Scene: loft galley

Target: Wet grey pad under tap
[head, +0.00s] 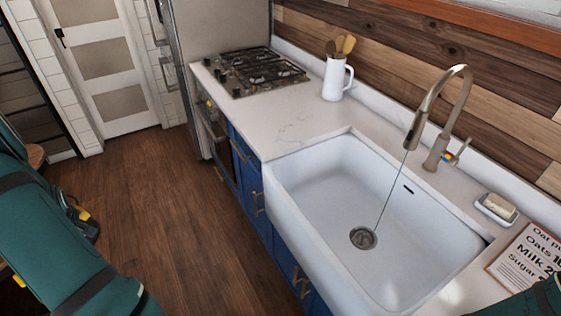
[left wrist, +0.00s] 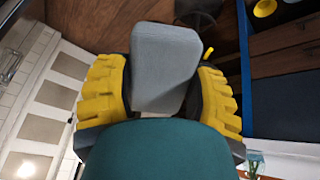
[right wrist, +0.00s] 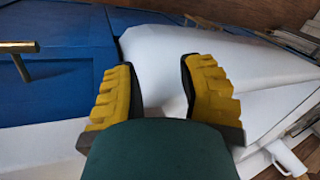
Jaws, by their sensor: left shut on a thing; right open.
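The grey pad (left wrist: 165,55) is held between the yellow fingers of my left gripper (left wrist: 162,75), which is shut on it. In the head view only a dark and yellow part of that gripper shows at the left edge, away from the sink; the pad does not show there. The brass tap (head: 432,110) arches over the white sink (head: 310,190). A thin stream of water (head: 390,195) runs from its spout to the drain (head: 363,238). My right gripper (right wrist: 157,75) is open and empty, near the white sink front and blue cabinets in the right wrist view.
A white jug (head: 335,78) with wooden utensils and a gas hob (head: 250,72) stand left of the sink. A soap dish (head: 495,210) and a printed list (head: 525,262) lie to its right. The sink basin holds no objects. The wooden floor (head: 145,190) is clear.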

